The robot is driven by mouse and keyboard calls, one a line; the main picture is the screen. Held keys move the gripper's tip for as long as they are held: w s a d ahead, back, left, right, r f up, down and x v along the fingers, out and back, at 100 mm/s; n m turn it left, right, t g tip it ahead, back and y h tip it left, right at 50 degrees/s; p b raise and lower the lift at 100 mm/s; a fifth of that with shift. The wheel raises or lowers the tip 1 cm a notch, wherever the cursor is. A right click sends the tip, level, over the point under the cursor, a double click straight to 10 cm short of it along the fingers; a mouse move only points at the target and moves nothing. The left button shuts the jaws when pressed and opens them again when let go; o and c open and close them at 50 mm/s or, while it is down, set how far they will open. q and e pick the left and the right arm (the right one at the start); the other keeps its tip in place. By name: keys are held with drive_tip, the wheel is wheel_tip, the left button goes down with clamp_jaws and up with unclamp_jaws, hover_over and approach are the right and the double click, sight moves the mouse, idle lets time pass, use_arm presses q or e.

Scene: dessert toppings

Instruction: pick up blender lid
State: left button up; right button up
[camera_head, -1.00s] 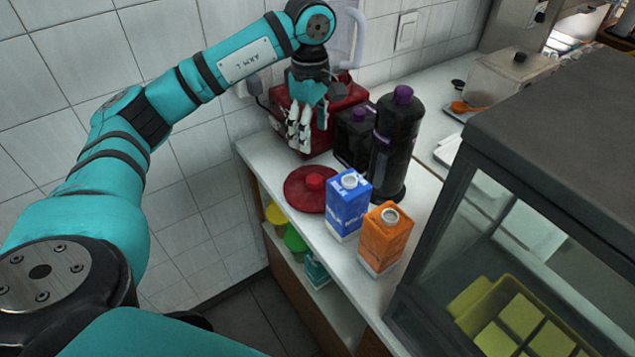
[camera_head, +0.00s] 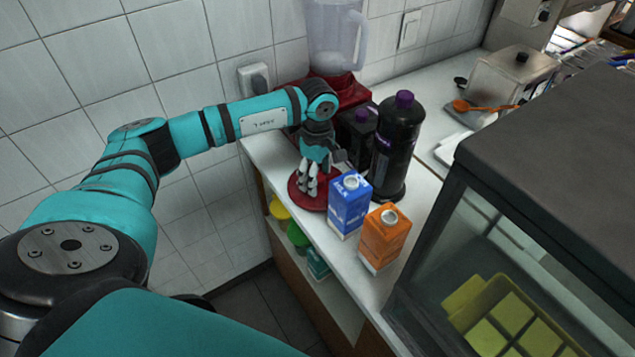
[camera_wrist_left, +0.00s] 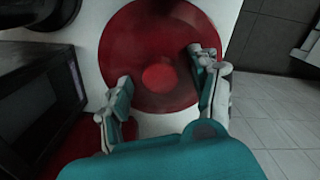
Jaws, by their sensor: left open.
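The blender lid (camera_head: 301,200) is a round dark-red disc lying flat on the white counter, left of the blue milk carton. In the left wrist view the lid (camera_wrist_left: 150,40) shows nearly whole, with its round central knob (camera_wrist_left: 160,78). My left gripper (camera_head: 309,190) is over the lid and covers its middle in the head view. In the left wrist view the open fingers (camera_wrist_left: 160,97) stand on either side of the knob, with a gap to it. Whether the fingertips touch the lid is hard to tell. My right gripper is not in view.
The blue carton (camera_head: 349,204) and orange carton (camera_head: 384,236) stand right of the lid. Black bottles (camera_head: 395,150) and the red blender base (camera_head: 350,95) with its clear jug (camera_head: 335,40) stand behind. The counter's front edge (camera_head: 290,222) is close to the lid.

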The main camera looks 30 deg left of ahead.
use_arm(q)
drive_tip(key=c, duration=1.2)
drive_tip(key=shift+c, duration=0.4)
